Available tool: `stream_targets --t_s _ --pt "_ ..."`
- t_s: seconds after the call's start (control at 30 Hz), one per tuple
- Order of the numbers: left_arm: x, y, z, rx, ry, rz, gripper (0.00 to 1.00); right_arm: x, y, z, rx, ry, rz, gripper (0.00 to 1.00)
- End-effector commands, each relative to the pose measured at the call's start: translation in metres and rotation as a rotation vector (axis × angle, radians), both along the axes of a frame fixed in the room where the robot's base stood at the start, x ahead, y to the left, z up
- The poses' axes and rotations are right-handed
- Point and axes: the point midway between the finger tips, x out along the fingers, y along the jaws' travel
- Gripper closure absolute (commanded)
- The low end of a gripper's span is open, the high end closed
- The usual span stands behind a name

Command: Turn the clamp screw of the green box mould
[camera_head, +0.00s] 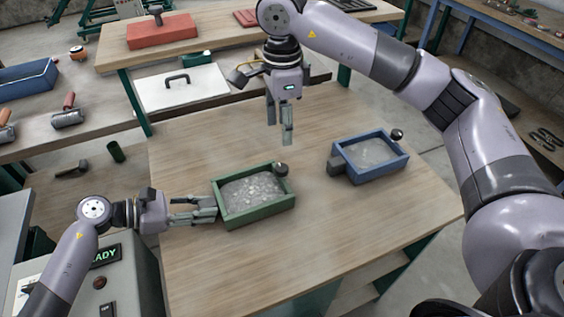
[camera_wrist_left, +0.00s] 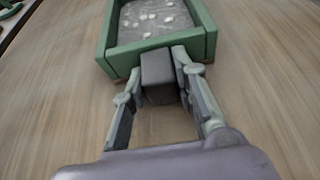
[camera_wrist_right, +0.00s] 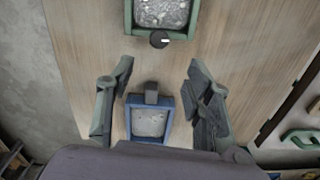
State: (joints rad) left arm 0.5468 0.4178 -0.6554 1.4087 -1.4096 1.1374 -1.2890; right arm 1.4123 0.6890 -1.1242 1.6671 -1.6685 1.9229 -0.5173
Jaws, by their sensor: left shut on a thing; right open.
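The green box mould (camera_head: 257,217) stands on the wooden table, holding grey, speckled material. Its clamp screw, a dark round knob (camera_head: 281,169), sits at its right far side; in the right wrist view the knob (camera_wrist_right: 159,39) bears a white mark. A grey block (camera_wrist_left: 158,80) sticks out from the mould's left side. My left gripper (camera_head: 212,208) is shut on this block; its fingers also show in the left wrist view (camera_wrist_left: 158,62). My right gripper (camera_head: 281,138) is open and empty, pointing down above the table behind the green mould. Its spread fingers frame the right wrist view (camera_wrist_right: 160,72).
A blue box mould (camera_head: 378,172) with its own dark knob (camera_head: 397,134) and grey block (camera_head: 334,162) stands to the right. Behind is a bench with a white board (camera_head: 180,92), rollers (camera_head: 68,117) and a blue tray (camera_head: 25,86). The table's front is clear.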

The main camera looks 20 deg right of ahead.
Motion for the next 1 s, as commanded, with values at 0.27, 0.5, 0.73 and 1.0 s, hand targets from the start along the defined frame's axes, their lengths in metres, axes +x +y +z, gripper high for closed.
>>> stream_targets --t_s 0.27,0.5,0.73,1.0 --pt "0.001 0.001 0.001 0.000 -0.005 0.001 1.00 -0.001 0.000 0.000 0.001 0.000 0.379 0.53" --pt "0.001 0.001 0.001 0.000 -0.004 0.000 1.00 -0.001 0.000 -0.008 -0.001 0.002 0.469 0.53" --pt "0.001 0.000 0.001 0.000 -0.004 0.000 1.00 -0.002 0.000 -0.048 0.000 0.006 0.468 0.53" --pt "0.001 0.000 0.001 0.000 -0.004 0.000 1.00 -0.002 0.000 -0.098 0.001 0.004 0.466 0.53"
